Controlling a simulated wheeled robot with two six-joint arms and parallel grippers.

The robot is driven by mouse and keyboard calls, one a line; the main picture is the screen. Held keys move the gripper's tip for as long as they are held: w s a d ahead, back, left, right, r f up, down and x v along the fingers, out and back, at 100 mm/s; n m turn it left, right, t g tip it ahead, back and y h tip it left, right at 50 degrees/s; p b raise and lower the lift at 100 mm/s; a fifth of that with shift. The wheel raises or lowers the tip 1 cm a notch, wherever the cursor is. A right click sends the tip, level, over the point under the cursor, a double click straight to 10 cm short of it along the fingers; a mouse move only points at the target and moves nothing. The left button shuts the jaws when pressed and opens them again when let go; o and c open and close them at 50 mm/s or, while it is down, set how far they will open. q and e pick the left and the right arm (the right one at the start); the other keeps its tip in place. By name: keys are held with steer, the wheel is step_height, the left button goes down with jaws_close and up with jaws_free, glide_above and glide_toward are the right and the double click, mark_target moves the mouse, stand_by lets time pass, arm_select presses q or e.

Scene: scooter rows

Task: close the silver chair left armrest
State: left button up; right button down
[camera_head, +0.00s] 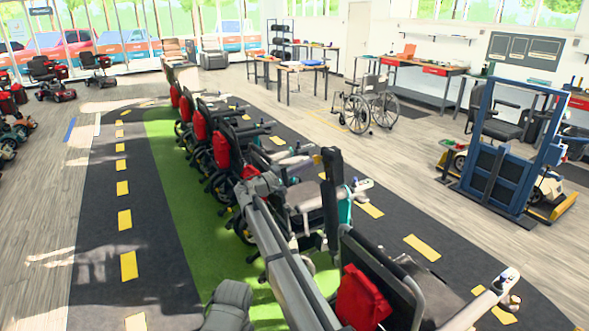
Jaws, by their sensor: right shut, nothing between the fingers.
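A row of mobility chairs stands along the green strip. The nearest chair (390,275), dark with a red bag on its back, is at the bottom right. A pale armrest with a controller (497,290) reaches forward from it. My right gripper (262,184) is at the far end of my grey arm, over the row near that second chair. It is small, shut and empty. My left gripper is out of view.
A wheelchair (366,104) stands on the wood floor beyond the row. A blue lift frame (505,150) is at the right. Workbenches (425,68) line the back. The dark lane (100,200) left of the green strip (170,170) is clear.

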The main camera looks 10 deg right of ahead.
mark_target(329, 155)
steer(key=shift+p+x, duration=0.4)
steer(key=shift+x, duration=2.7)
